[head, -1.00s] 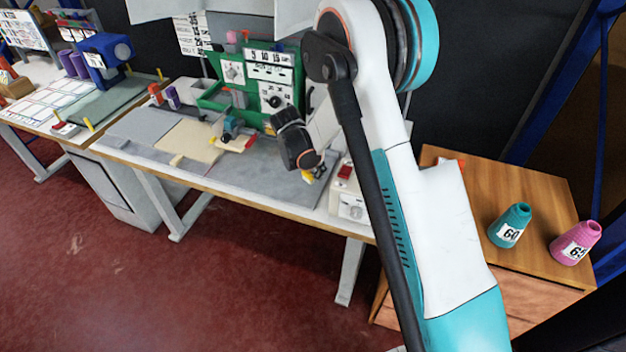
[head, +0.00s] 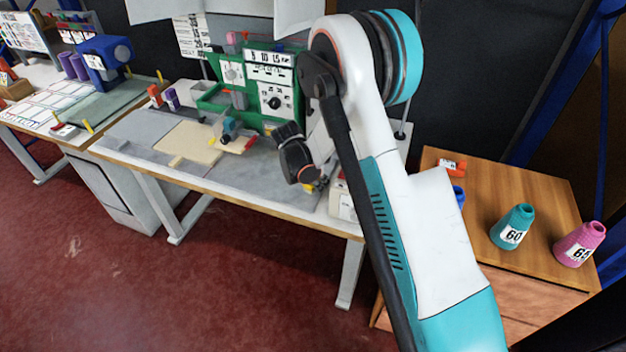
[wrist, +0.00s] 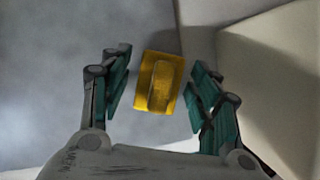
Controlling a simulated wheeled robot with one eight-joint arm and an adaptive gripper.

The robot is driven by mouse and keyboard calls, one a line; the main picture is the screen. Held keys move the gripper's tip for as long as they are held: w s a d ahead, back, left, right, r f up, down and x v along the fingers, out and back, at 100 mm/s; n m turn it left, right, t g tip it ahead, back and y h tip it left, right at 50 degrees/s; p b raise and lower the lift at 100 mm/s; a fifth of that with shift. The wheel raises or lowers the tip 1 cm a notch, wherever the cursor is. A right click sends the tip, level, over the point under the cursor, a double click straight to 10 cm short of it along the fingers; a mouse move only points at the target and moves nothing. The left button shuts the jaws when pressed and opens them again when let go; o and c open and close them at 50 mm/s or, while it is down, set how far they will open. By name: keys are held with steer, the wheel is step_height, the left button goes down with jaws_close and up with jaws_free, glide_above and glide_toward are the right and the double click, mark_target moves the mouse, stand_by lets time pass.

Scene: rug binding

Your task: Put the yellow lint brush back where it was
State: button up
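A yellow block-like item with a raised grip, which looks like the lint brush (wrist: 160,83), lies between my fingers in the wrist view. My gripper (wrist: 160,92) is open around it, with a gap on each side. In the head view my gripper (head: 308,186) is low over the right end of the grey mat (head: 262,172), mostly hidden behind my wrist. Only a small yellow bit of the brush shows there. I cannot tell how high the fingers are above the mat.
A pale box (wrist: 275,75) stands close to my right finger in the wrist view. A green organiser (head: 232,108) stands behind the mat. A wooden cabinet (head: 470,185) at right holds a teal cone (head: 512,228) and a pink cone (head: 580,243).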

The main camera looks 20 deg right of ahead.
steer(key=s+a+r+m+y+p, duration=0.1)
steer(key=s+r+m+p, duration=0.2)
steer(key=r, duration=0.8)
steer(key=s+a+r+m, duration=0.15)
steer(key=s+r, duration=0.35)
steer(key=r, duration=0.6)
steer(key=s+d+r+m+t+y, duration=0.1)
steer(key=s+r+m+t, duration=0.1)
steer(key=s+r+m, duration=0.5)
steer(key=s+d+r+m+t+y, duration=0.1)
steer(key=s+d+r+m, duration=0.1)
steer(key=s+r+m, duration=0.55)
steer(key=s+f+m+t+y, duration=0.1)
steer(key=s+f+m, duration=0.2)
steer(key=s, duration=0.8)
steer(key=shift+s+a+f+m+t, duration=0.15)
steer(key=shift+a+m+t, duration=0.2)
steer(key=shift+m, duration=0.85)
steer(key=shift+d, duration=0.1)
steer(key=shift+c, duration=0.2)
